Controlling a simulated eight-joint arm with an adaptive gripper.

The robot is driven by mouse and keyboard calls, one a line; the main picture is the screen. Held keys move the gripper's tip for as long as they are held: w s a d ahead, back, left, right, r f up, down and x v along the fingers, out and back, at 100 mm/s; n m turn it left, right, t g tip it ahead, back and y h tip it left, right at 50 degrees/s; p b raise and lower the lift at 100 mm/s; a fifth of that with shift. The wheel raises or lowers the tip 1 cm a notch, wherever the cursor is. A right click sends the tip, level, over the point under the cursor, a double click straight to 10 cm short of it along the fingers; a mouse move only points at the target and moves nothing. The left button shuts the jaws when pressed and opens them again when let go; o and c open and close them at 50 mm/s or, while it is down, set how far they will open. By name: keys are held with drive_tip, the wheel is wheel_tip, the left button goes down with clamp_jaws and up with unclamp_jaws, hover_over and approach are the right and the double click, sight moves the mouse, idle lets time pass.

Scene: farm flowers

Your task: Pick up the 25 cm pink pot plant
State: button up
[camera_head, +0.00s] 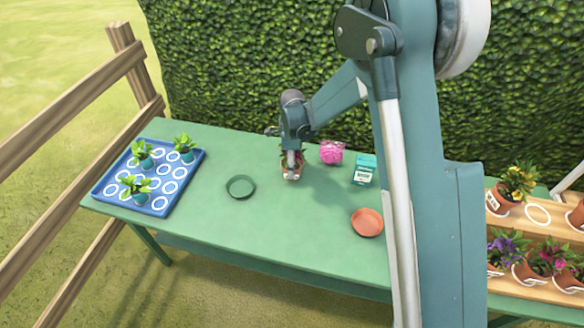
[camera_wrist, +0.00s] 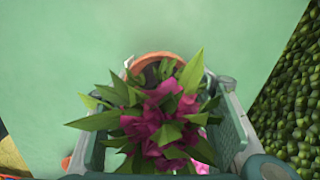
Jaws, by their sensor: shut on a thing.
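The pink pot plant (camera_wrist: 162,118) fills the middle of the wrist view, with magenta flowers, green leaves and a terracotta pot rim (camera_wrist: 150,58) behind them. My gripper (camera_head: 291,172) is shut on this plant, with a finger on each side of the pot in the wrist view. In the head view the plant (camera_head: 287,160) is at the back middle of the green table, mostly hidden by my gripper. I cannot tell whether the pot touches the table. Another pot with magenta flowers (camera_head: 551,258) stands on the wooden shelf at the right.
A blue tray (camera_head: 101,189) with several green plants lies at the table's left. A green saucer (camera_head: 240,187), a terracotta saucer (camera_head: 367,222), a pink item (camera_head: 331,152) and a teal-white box (camera_head: 364,170) are on the table (camera_head: 270,235). A hedge (camera_head: 260,60) stands behind.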

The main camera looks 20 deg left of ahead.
drive_tip(key=shift+r+p, duration=0.7)
drive_tip(key=shift+r, duration=4.3)
